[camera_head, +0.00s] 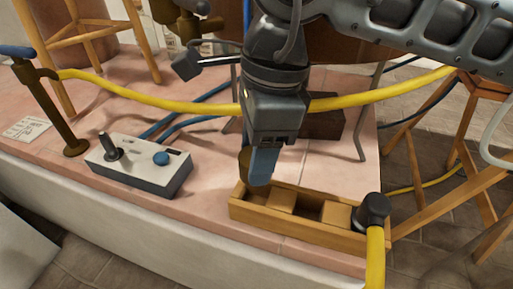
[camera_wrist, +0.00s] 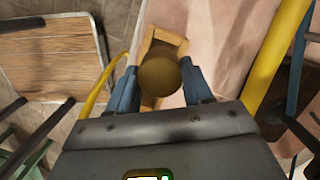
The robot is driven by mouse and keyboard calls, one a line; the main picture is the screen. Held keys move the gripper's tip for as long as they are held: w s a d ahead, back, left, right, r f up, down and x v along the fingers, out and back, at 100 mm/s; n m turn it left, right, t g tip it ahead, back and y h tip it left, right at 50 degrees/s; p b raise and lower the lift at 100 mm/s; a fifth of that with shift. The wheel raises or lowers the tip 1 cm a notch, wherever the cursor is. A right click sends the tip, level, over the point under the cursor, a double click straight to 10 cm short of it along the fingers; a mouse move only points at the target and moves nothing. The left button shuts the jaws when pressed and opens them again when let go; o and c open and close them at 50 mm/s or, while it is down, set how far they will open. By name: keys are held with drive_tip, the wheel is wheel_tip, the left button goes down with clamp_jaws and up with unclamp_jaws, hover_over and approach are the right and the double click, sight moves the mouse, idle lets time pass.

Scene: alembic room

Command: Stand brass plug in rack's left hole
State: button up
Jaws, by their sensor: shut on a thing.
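The rack (camera_head: 280,225) is a long wooden box near the front edge of the pink tiled ledge, with openings along its top. A black plug (camera_head: 373,209) with a yellow hose stands at its right end. My gripper (camera_head: 257,170) points down over the rack's left end, its blue fingers closed on the brass plug (camera_head: 243,160). In the wrist view the plug's round brass top (camera_wrist: 159,75) sits between both fingers, with the rack (camera_wrist: 168,37) beneath and beyond. The plug's lower end is hidden; I cannot tell whether it is inside the left hole.
A white control box (camera_head: 140,165) with a lever and blue knob stands left of the rack. A brass post (camera_head: 60,125) rises further left. A yellow hose (camera_head: 180,105) crosses behind my gripper. Wooden stools stand at the back left and right.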

drive_tip(key=shift+f+b, duration=2.15)
drive_tip(key=shift+b, duration=0.5)
idle(4.4)
drive_tip(key=o, duration=1.2)
